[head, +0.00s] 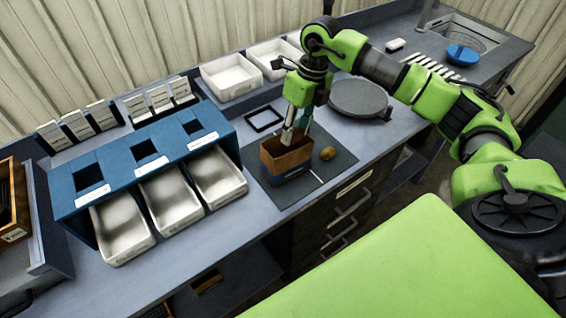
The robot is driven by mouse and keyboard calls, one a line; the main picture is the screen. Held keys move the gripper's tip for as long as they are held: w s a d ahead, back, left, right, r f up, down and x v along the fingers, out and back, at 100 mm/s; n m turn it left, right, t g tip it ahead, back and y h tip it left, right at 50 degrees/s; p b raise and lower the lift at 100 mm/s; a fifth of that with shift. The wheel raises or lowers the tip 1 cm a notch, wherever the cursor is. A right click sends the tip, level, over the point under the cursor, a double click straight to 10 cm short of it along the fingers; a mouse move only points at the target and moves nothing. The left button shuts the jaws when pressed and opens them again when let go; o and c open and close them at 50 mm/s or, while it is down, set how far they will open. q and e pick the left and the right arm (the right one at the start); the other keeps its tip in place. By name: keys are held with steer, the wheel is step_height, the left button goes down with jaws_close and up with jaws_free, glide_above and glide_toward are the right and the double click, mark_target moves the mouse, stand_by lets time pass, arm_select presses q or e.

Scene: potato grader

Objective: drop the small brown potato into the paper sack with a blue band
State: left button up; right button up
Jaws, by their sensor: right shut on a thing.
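The paper sack (273,164) is brown with a blue band low around it. It stands upright and open on the dark mat. A brown potato (327,153) lies on the mat just right of the sack; I cannot tell whether it is the small one. My right gripper (292,133) points down at the sack's mouth, its fingertips at or just inside the opening. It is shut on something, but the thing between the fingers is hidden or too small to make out. The inside of the sack is mostly hidden. My left gripper is out of view.
A blue grader box (225,128) with several metal trays (122,228) stands left of the mat (255,160). White bins (231,77) stand behind. A round grey plate (358,97) lies behind the potato. A blue-topped object (462,54) sits by the sink. The counter's front edge is close to the mat.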

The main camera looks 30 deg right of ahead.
steer(key=shift+f, duration=0.5)
steer(key=o, duration=1.2)
steer(key=shift+c, duration=0.2)
steer(key=shift+r, duration=0.15)
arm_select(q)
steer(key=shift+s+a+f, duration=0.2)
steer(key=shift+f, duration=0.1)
arm_select(e)
step_height(320, 180, up, 12)
steer(key=d, duration=0.1)
steer(key=shift+s+d+f, duration=0.2)
steer(key=shift+s+d, duration=0.15)
steer(key=shift+d, duration=0.05)
steer(key=shift+f, duration=0.1)
